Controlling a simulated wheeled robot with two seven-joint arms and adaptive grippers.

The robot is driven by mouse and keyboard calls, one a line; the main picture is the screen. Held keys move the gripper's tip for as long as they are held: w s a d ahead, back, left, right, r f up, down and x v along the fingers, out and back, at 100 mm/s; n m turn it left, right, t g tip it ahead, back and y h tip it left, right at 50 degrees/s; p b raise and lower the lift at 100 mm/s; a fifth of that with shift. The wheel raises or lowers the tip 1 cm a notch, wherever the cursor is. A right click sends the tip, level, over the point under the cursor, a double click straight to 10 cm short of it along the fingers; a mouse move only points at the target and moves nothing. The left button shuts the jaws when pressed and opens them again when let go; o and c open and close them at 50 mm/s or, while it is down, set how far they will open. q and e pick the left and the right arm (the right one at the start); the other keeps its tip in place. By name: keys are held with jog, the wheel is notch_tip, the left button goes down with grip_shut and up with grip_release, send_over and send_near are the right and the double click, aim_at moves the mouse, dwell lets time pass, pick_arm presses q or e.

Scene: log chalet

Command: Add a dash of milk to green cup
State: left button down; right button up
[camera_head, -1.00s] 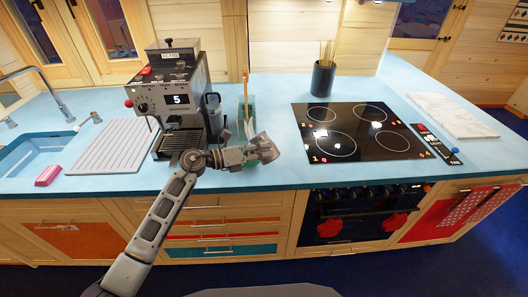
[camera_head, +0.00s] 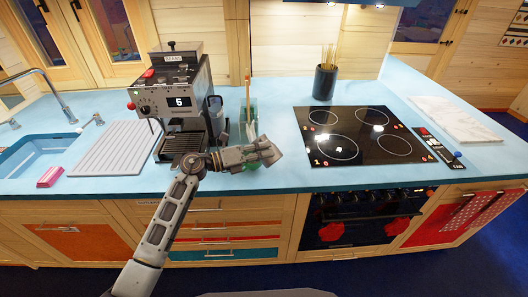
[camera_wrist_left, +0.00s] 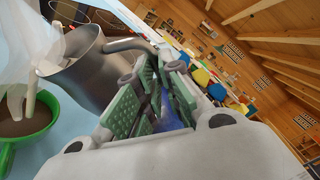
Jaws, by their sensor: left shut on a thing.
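My left gripper (camera_head: 268,152) is over the counter's front edge, right of the coffee machine. In the left wrist view its green-padded fingers (camera_wrist_left: 155,100) are shut on the handle of a grey metal jug (camera_wrist_left: 90,68). The jug looks tilted. The green cup (camera_wrist_left: 47,118) holds brown liquid and stands at the lower left of that view, beside and below the jug. A pale whitish shape (camera_wrist_left: 25,45) hangs over the cup; I cannot tell for sure if it is milk. In the head view the gripper hides most of the cup and jug. My right gripper is not in view.
The coffee machine (camera_head: 172,85) stands left of the gripper. A greenish holder with a wooden stick (camera_head: 247,95) is behind it. The black hob (camera_head: 357,135) lies to the right, with a dark pot of sticks (camera_head: 325,82) behind. The sink (camera_head: 40,152) is at far left.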

pick_arm(q)
jog(key=shift+r, duration=0.15)
notch_tip(320, 180, up, 6)
jog(key=m+y+p, duration=0.2)
jog(key=m+p, duration=0.2)
jog(key=m+t+y+p, duration=0.1)
jog(key=m+y+p, duration=0.2)
jog(key=m+p, duration=0.1)
jog(key=shift+m, duration=0.3)
dwell(0.4)
jog(key=shift+a, duration=0.1)
dwell(0.5)
